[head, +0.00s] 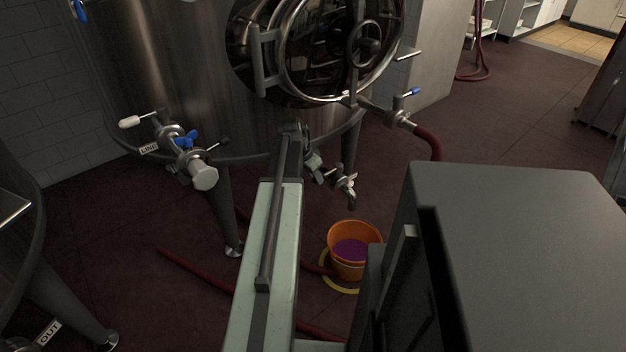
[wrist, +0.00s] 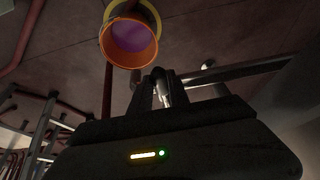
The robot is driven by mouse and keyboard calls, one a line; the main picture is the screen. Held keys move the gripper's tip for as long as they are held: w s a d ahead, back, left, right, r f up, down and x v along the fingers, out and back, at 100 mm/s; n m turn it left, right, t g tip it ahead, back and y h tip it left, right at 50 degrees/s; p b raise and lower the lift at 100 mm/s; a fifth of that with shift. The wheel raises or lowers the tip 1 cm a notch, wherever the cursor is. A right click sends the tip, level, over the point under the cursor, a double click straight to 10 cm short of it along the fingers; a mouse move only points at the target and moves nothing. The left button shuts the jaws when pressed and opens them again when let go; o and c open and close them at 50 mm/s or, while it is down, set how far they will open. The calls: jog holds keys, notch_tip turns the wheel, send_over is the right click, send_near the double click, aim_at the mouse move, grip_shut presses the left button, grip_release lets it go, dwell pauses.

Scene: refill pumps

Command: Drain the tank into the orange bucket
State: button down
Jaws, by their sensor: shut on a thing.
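The steel tank (head: 170,70) stands at the back with a round hatch on its front. The orange bucket (head: 347,265) stands upright on the floor on a yellow ring, below and in front of the tank's low outlet valve (head: 346,184). Purple liquid shows inside it. I see no clear stream from the spout. The bucket also shows at the top of the wrist view (wrist: 128,45). My gripper (wrist: 162,88) is at the low outlet, its fingers shut on what looks like the valve's handle (wrist: 160,84). In the head view my arm hides part of this.
A left side valve (head: 185,140) has blue and white handles and a capped end. A right valve (head: 405,112) carries a red hose. Red hoses (head: 195,272) lie on the floor. A dark grey box (head: 520,240) fills the lower right. Open floor lies beyond it.

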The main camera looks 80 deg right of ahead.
jog(key=shift+s+d, duration=0.1)
jog(key=shift+d, duration=0.3)
jog(key=c, duration=1.3)
grip_release()
jog(key=shift+s, duration=0.1)
jog(key=shift+o, duration=0.2)
jog(key=shift+a+r, duration=0.1)
jog(key=p+v, duration=0.7)
jog(key=shift+r, duration=0.2)
